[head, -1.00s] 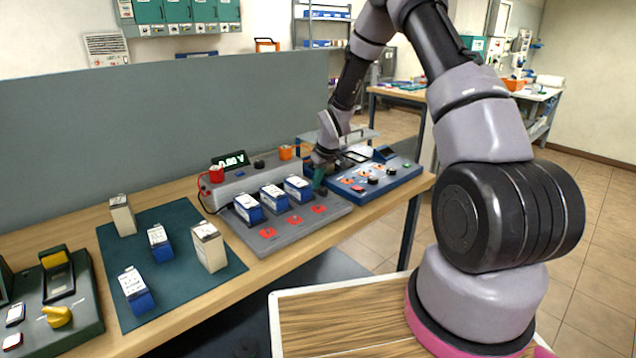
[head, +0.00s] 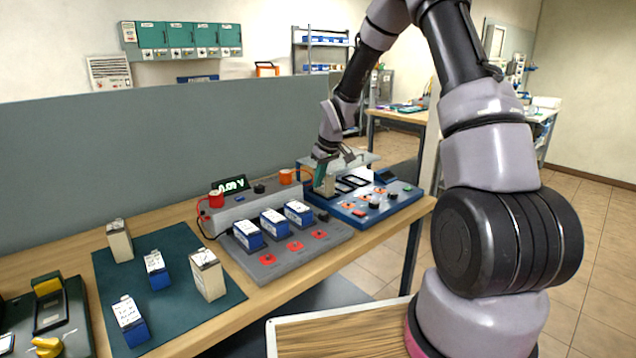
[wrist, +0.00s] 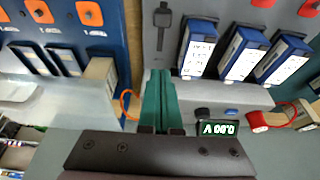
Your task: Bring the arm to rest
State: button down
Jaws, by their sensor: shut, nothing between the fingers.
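My gripper (head: 318,172) is at the far end of my bent arm, above the gap between the grey test unit and the blue panel. In the wrist view its green fingers (wrist: 158,100) are pressed together with nothing between them. A beige block (wrist: 98,82) stands in the blue panel (wrist: 75,40), just left of the fingers in the wrist view and apart from them. It also shows beside the fingers in the head view (head: 328,186).
The grey tray (head: 290,262) holds three blue batteries (head: 273,222), behind which is a meter (head: 232,185) with a lit display. A dark green mat (head: 185,300) bears several batteries. A grey partition (head: 150,140) runs behind the bench. A wooden-topped surface (head: 330,335) lies near my arm's base.

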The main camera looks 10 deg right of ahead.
jog(key=s+d+r+m+t+h, duration=0.1)
jog(key=s+d+r+m, duration=0.1)
jog(key=s+r, duration=0.6)
jog(key=s+d+r+m+t, duration=0.1)
jog(key=s+d+r+m, duration=0.2)
jog(key=r, duration=0.9)
jog(key=s+r+m+t, duration=0.1)
jog(key=s+r, duration=0.4)
jog(key=s, duration=0.6)
jog(key=s+d+r+m+t+y, duration=0.1)
jog(key=s+r+m, duration=0.3)
jog(key=s, duration=0.7)
jog(key=shift+s+d+r, duration=0.2)
jog(key=shift+s+r, duration=0.15)
jog(key=shift+r, duration=0.15)
